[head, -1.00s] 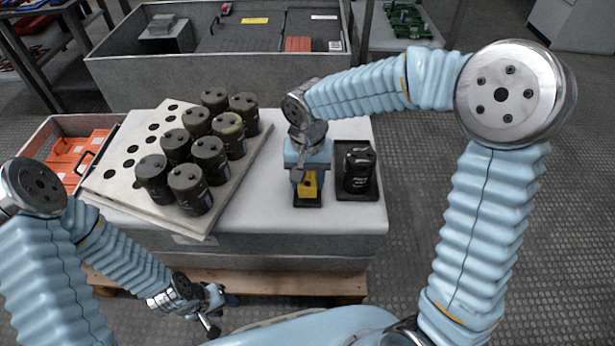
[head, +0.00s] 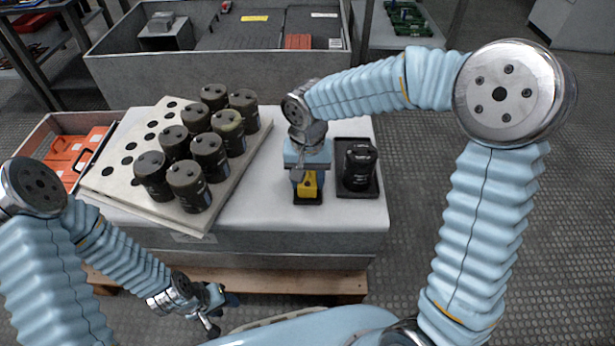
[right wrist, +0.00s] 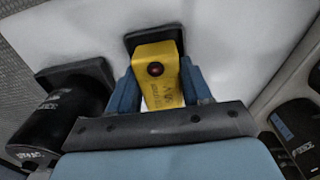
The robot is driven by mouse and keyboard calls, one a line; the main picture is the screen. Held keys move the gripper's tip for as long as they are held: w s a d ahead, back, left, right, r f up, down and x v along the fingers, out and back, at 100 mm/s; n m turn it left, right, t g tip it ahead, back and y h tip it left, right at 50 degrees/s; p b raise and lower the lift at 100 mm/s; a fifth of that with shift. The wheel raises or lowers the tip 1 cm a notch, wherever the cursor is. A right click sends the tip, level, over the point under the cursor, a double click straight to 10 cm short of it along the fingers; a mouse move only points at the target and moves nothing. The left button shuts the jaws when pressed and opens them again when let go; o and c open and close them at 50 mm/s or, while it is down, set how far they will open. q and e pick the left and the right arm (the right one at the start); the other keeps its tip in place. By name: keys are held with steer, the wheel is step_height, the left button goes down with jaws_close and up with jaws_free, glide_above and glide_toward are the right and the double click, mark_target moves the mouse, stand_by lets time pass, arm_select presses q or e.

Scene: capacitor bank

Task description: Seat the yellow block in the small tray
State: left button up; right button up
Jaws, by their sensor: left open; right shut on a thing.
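The yellow block (head: 308,186) is between the fingers of my right gripper (head: 307,176), which is shut on it. In the right wrist view the yellow block (right wrist: 158,75) shows a dark round spot on its face, with a blue finger on each side. The small black tray (head: 308,200) lies on the white tabletop at the block's lower end. Its rim also shows beyond the block in the right wrist view (right wrist: 131,46). I cannot tell whether the block touches the tray floor. My left gripper (head: 212,318) is open and empty, low in front of the table.
A black cylinder (head: 358,166) stands in a larger black tray (head: 359,192) just right of the small tray. A holed board (head: 118,171) with several dark cylinders lies to the left. An orange-filled crate (head: 65,145) stands at far left. Bare tabletop lies between board and small tray.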

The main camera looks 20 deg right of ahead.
steer(key=o, duration=1.3)
step_height(320, 180, up, 14)
steer(key=shift+f+p, duration=0.1)
steer(key=shift+p, duration=1.15)
